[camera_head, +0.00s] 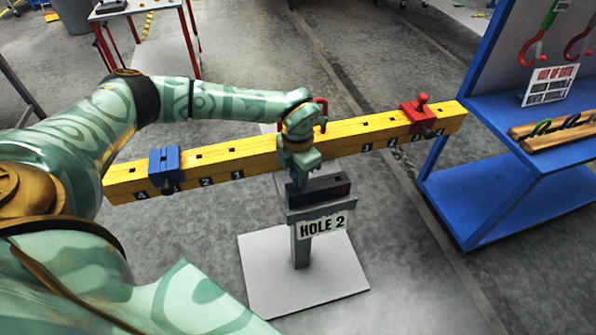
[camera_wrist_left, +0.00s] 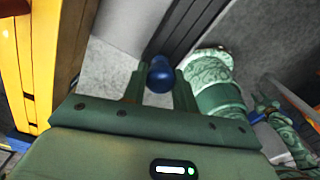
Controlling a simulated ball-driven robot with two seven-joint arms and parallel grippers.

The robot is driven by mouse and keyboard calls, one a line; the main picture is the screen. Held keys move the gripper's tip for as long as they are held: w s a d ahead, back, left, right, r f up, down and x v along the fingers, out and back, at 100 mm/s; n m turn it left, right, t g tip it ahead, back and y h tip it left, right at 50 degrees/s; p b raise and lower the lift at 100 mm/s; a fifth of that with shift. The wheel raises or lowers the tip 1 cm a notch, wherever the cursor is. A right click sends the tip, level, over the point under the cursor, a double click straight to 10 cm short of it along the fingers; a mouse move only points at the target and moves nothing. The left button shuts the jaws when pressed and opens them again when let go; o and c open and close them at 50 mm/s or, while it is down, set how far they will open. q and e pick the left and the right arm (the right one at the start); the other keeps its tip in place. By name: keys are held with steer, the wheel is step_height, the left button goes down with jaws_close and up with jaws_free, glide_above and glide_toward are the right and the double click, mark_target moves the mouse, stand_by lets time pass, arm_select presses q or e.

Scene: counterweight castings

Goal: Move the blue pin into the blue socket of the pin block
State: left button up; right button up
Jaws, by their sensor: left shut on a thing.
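My left gripper (camera_head: 298,178) is shut on the blue pin (camera_wrist_left: 159,75), whose rounded blue end shows between the two fingers in the left wrist view. In the head view the gripper points down at the left part of the dark pin block (camera_head: 322,192). The block sits on a grey post with a sign reading HOLE 2. A red spot shows at the block's right end. The blue socket is hidden behind my gripper, and I cannot tell whether the pin touches the block.
A yellow beam (camera_head: 250,158) runs just behind the block, with a blue weight (camera_head: 164,166) at left and a red weight (camera_head: 419,113) at right. A blue shelf unit (camera_head: 500,197) stands at the right. The grey base plate (camera_head: 265,285) is clear.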

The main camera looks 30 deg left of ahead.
arm_select(q)
steer(key=o, duration=1.1)
step_height(320, 180, up, 16)
steer(key=p, duration=0.2)
steer(key=shift+r+p, duration=0.15)
steer(key=shift+p, duration=0.15)
